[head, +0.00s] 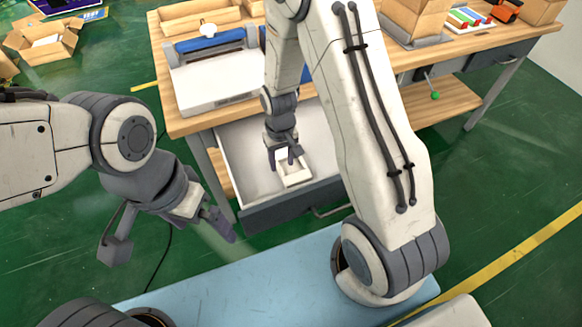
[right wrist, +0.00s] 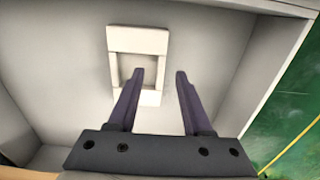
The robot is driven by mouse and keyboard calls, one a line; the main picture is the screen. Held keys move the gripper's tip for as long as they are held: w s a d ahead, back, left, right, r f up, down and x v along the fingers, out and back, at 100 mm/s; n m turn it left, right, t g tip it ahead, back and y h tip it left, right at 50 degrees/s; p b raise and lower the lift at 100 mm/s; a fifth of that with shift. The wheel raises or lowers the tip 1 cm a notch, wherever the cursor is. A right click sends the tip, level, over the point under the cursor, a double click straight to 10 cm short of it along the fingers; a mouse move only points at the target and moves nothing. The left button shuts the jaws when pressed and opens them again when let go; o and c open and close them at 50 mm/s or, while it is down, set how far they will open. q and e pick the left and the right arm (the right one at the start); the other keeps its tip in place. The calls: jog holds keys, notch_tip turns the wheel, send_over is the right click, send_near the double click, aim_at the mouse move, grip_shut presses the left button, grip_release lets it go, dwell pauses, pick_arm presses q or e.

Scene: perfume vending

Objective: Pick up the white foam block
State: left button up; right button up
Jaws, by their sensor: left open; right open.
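The white foam block (head: 297,179) lies on the floor of the open drawer (head: 238,160). In the right wrist view the foam block (right wrist: 138,41) appears as a pale rectangle with a recessed middle. My right gripper (head: 283,164) points down into the drawer over the block and partly hides it. Its fingers (right wrist: 170,74) are apart with nothing held between them. The left finger overlaps the block's lower part in that view, and the right finger is to its right. I cannot tell whether they touch. My left gripper (head: 220,226) is open and empty, left of the drawer front.
The drawer's walls (right wrist: 265,60) surround the block. A wooden workbench (head: 180,120) above carries a white and blue machine (head: 215,75), cardboard boxes (head: 415,18) and small items. A blue surface (head: 240,280) is in front. An open cardboard box (head: 45,40) stands on the green floor.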

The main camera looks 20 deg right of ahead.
aim_at(282, 173)
notch_tip(282, 173, down, 4)
jog(key=shift+a+f, duration=0.1)
jog(key=shift+f, duration=0.05)
grip_shut()
dwell(0.3)
